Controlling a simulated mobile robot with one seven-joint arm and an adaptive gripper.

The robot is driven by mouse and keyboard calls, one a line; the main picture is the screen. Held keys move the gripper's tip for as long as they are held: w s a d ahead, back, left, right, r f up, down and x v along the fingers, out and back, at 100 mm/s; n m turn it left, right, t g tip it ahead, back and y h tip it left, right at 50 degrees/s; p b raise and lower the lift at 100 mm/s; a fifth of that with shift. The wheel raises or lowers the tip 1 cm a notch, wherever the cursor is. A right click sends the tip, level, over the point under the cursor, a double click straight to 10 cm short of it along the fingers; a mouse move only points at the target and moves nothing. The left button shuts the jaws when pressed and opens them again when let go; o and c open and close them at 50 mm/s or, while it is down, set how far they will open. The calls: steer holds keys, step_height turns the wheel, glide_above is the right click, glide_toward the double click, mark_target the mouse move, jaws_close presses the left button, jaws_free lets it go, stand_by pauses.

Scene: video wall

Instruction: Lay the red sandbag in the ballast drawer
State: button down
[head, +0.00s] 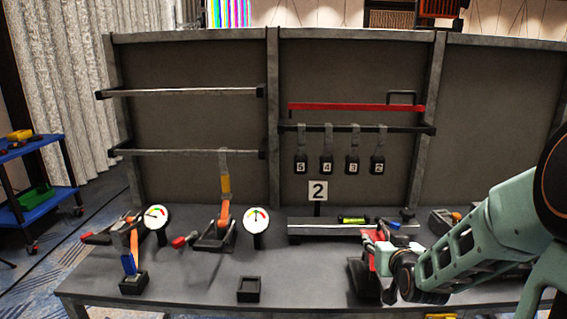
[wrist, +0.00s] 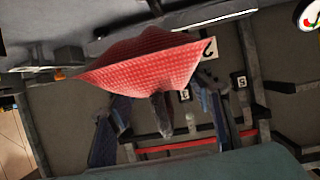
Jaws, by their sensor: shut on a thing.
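The red sandbag (wrist: 140,62) fills the upper middle of the wrist view, a textured red cloth bag. My gripper (wrist: 158,98) is shut on it, with its dark fingers on either side of the bag's lower part. In the head view my gripper (head: 380,250) is over the right part of the bench, with red of the sandbag (head: 371,262) showing at its left. The gripper hides most of the bag there. A dark boxy thing (head: 361,284) stands below the gripper at the bench front; I cannot tell whether it is the ballast drawer.
Numbered tags (head: 327,164) hang behind. A blue cart (head: 35,195) stands at left.

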steer(key=w+a+r+n+y, duration=0.15)
steer(key=a+r, duration=0.25)
steer(key=a, duration=1)
step_height(320, 180, up, 20)
steer(key=p, duration=2)
steer(key=shift+f, duration=0.15)
steer(key=shift+a, duration=0.1)
steer(key=shift+d, duration=0.25)
